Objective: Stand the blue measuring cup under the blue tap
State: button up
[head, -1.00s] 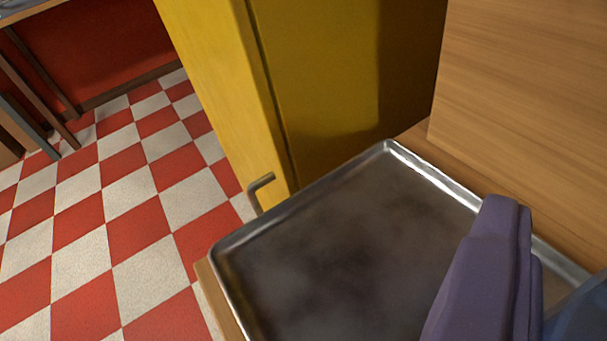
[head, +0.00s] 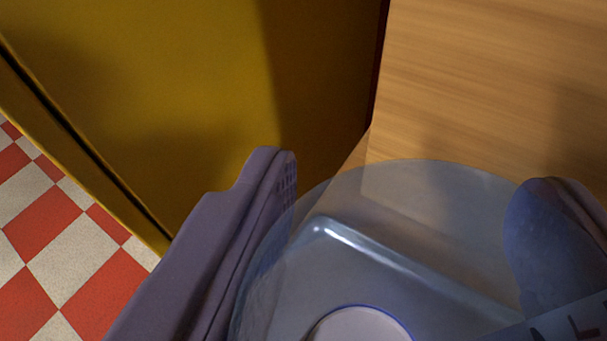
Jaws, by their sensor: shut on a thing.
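The blue measuring cup (head: 400,235) is a see-through, bluish vessel with a wide round rim. A paler round disc shows low inside it, and a pale strip with dark marks is at the lower right. My gripper (head: 408,178) is shut on the cup, with one purple finger on its left and the other on its right, partly seen through the cup wall. The lower part of the cup is cut off by the picture edge. The blue tap is not in view.
A metal tray (head: 400,258) on a wooden surface shows through the cup. A yellow cabinet (head: 170,90) stands at the left and back, and a wooden panel (head: 490,75) rises at the right. Red and white checked floor (head: 60,245) lies at the lower left.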

jog(key=shift+w+a, duration=0.15)
jog(key=shift+w, duration=0.15)
jog(key=shift+w+f+b, duration=0.1)
jog(key=shift+f+b, duration=0.85)
jog(key=shift+f, duration=0.85)
jog(key=shift+f, duration=0.15)
jog(key=o, duration=1.2)
jog(key=shift+c, duration=0.2)
